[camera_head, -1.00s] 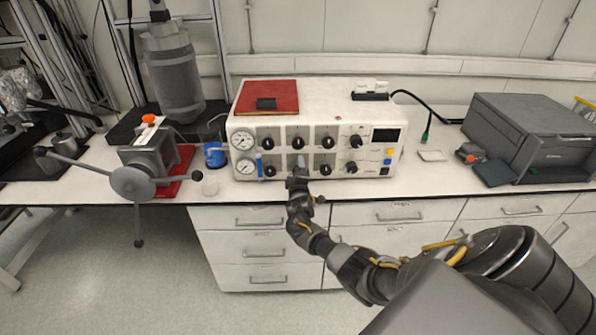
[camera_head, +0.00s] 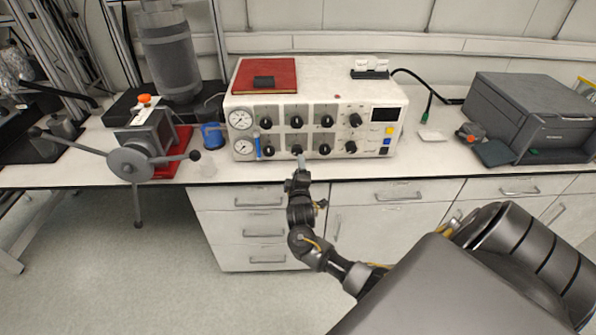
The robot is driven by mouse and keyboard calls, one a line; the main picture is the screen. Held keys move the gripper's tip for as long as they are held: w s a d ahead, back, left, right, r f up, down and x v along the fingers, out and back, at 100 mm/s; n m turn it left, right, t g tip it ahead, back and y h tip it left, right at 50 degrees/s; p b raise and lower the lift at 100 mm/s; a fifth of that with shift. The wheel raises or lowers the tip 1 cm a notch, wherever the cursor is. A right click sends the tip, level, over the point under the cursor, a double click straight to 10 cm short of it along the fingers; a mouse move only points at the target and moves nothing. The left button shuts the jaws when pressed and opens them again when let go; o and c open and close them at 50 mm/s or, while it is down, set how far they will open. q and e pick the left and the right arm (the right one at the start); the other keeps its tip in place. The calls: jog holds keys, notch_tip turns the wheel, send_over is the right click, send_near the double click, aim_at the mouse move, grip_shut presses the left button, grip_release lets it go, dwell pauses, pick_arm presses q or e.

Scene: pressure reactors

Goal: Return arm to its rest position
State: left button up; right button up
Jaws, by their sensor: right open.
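My right arm comes in from the lower right and reaches toward the bench. My right gripper (camera_head: 301,163) is open and empty, just in front of the lower knobs of the white control box (camera_head: 215,108). Its tips show small against the box's lower front, and I cannot tell whether they touch it. The control box has two round gauges (camera_head: 241,120), two rows of black knobs (camera_head: 297,122) and a small dark display. My left gripper is not in view.
A red book (camera_head: 281,71) lies on the box. A grey vise-like device with long handles (camera_head: 134,163) and a blue cup (camera_head: 211,134) stand left. A dark grey printer (camera_head: 530,112) stands right. Drawers (camera_head: 262,218) lie below the bench; floor is free at lower left.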

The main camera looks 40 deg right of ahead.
dwell(0.5)
jog(key=a+f+m+g+y, duration=0.1)
jog(key=a+f+m+y, duration=0.25)
jog(key=f, duration=1.05)
jog(key=s+a+f+g+y+b, duration=0.1)
jog(key=s+a+f+g+y, duration=0.15)
jog(key=s+f, duration=0.7)
jog(key=s+a+f+g+y, duration=0.2)
jog(key=s+a+f, duration=0.3)
jog(key=f, duration=0.7)
jog(key=s+a+f+g+y, duration=0.1)
jog(key=s+f, duration=0.4)
jog(key=s, duration=0.8)
jog(key=s+a+f+m+g+y+b, duration=0.1)
jog(key=s+a+f+g, duration=0.3)
jog(key=s, duration=0.9)
jog(key=s+a+f+m+g+b, duration=0.1)
jog(key=s+a+f+g, duration=0.1)
jog(key=s+f, duration=0.5)
jog(key=s+g, duration=0.1)
jog(key=s, duration=0.4)
jog(key=shift+s+a+f+y, duration=0.15)
jog(key=shift+s+f+y, duration=0.15)
jog(key=shift+s+y, duration=0.1)
